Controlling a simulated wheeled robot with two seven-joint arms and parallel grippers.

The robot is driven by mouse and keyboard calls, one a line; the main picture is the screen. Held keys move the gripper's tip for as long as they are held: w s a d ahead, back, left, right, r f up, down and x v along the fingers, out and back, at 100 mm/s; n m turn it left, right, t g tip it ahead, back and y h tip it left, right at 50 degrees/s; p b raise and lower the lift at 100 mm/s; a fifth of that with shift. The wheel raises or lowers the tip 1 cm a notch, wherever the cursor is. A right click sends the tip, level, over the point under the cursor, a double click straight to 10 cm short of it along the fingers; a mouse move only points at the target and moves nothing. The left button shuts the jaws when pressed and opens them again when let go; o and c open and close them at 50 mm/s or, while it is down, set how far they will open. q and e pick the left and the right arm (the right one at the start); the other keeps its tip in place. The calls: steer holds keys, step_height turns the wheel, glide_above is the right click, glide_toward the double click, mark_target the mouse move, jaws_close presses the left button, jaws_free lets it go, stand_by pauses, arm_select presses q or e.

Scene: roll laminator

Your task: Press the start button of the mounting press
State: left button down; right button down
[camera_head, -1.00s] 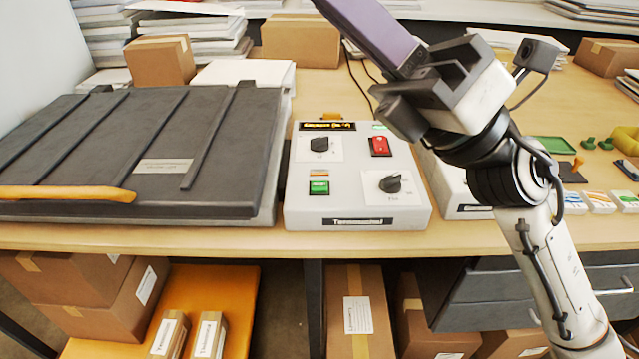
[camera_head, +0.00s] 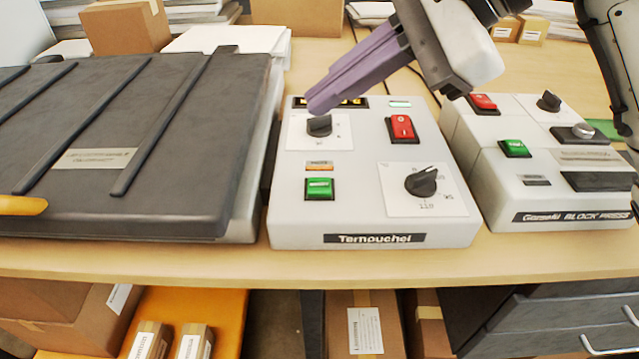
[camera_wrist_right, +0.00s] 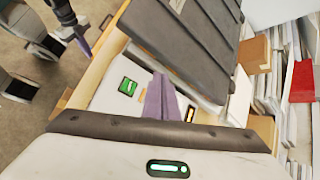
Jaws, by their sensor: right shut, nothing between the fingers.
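The large dark flat press (camera_head: 150,140) lies at the left. Beside it stands a white control box (camera_head: 350,215) labelled "Ternouchel". It bears a green button (camera_head: 319,189) at the lower left, a red switch (camera_head: 401,128) at the upper right and two black knobs. My right gripper (camera_head: 318,106) comes in from the upper right with its purple fingers together and empty. In the wrist view the green button (camera_wrist_right: 128,87) lies left of the fingers. My left gripper seems to show there (camera_wrist_right: 72,25), jaws unclear.
A second white unit (camera_head: 560,170), labelled "BLOCK PRESS", stands close on the right with its own green button (camera_head: 514,148), red switch and knob. Cardboard boxes (camera_head: 125,27) and paper stacks fill the back. The wooden table's front edge (camera_head: 380,265) is clear.

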steer(key=shift+s+r, duration=0.15)
steer(key=shift+s, duration=0.1)
steer(key=b, duration=0.6)
glide_above(330, 187)
step_height(330, 187, down, 8)
steer(key=shift+f, duration=0.5)
stand_by(1.4)
